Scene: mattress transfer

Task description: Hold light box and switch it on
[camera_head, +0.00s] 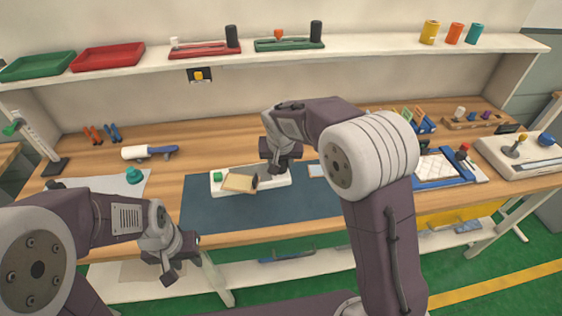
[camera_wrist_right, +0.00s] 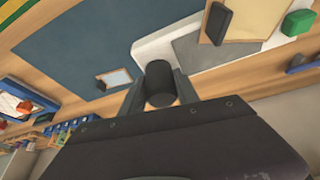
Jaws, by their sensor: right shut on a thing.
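The light box (camera_head: 280,181), a low white box with a grey top, lies on the dark blue mat. A green button (camera_head: 217,177) shows at its left end; the button is also in the right wrist view (camera_wrist_right: 298,23). A tan board (camera_head: 238,184) with a dark block lies across the box's left part. My right gripper (camera_head: 280,168) is shut on a black cylinder (camera_wrist_right: 160,85) at the box's right end. The head view hides this cylinder behind the gripper. My left gripper (camera_head: 182,268) hangs in front of the table edge, empty, its fingers seeming apart.
The blue mat (camera_head: 215,212) is clear in front of the box. A white-and-blue tool (camera_head: 148,152) lies behind left, a teal object (camera_head: 134,176) on a pale sheet at left. A blue-framed tray (camera_head: 435,166) stands right, beyond my right arm. A shelf (camera_head: 350,55) runs above.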

